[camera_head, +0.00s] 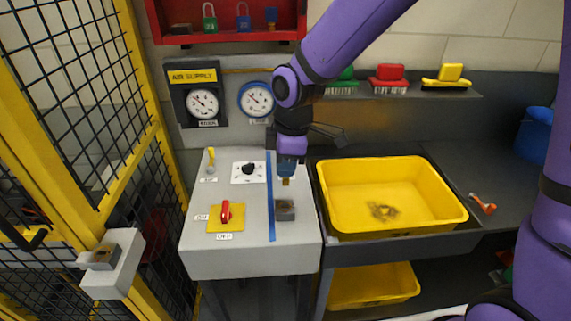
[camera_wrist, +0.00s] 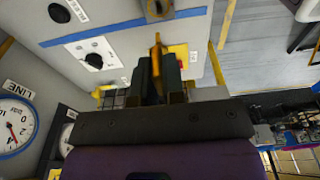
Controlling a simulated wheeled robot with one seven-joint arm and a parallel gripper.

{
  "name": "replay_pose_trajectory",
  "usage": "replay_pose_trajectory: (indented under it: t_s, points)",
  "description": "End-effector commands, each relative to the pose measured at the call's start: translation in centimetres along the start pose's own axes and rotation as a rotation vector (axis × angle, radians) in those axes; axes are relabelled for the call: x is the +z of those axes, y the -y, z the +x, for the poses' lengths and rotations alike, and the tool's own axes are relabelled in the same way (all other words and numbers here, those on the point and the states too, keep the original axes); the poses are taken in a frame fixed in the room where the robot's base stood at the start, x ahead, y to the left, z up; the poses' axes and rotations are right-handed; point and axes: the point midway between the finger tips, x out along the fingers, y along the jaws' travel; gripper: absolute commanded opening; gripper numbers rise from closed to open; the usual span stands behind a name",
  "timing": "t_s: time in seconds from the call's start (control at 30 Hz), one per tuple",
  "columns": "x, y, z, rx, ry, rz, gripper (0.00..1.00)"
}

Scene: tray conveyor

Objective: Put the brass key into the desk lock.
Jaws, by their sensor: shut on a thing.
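My gripper (camera_head: 286,180) is above the right part of the grey desk (camera_head: 250,262), pointing down. It is shut on the brass key (camera_wrist: 157,52), which sticks out past the dark fingertips in the wrist view. Only a small brass bit of the key shows below the gripper in the head view. The desk lock, a small dark grey block (camera_head: 285,211), is on the desk right of the blue tape strip, a little nearer the front than the key. In the wrist view the lock (camera_wrist: 158,10) is cut off by the top edge. The key appears apart from it.
A red-handled switch on a yellow plate (camera_head: 225,216), a black knob (camera_head: 248,169) and a small yellow lever (camera_head: 211,160) are left of the tape. A yellow tray (camera_head: 455,212) stands to the right.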

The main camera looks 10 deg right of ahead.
Motion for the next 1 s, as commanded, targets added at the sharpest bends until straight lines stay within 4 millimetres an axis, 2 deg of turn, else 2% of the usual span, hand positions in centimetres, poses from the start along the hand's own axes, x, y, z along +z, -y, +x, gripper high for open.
replay_pose_trajectory:
  t_s: [0.27, 0.7, 1.0]
  points:
    - [0.1, 0.0, 1.1, -0.001, 0.0, 0.001, 0.0]
    - [0.6, 0.0, 4.7, -0.001, 0.001, 0.0, 0.0]
    - [0.7, 0.0, 5.7, 0.0, 0.0, 0.001, 0.0]
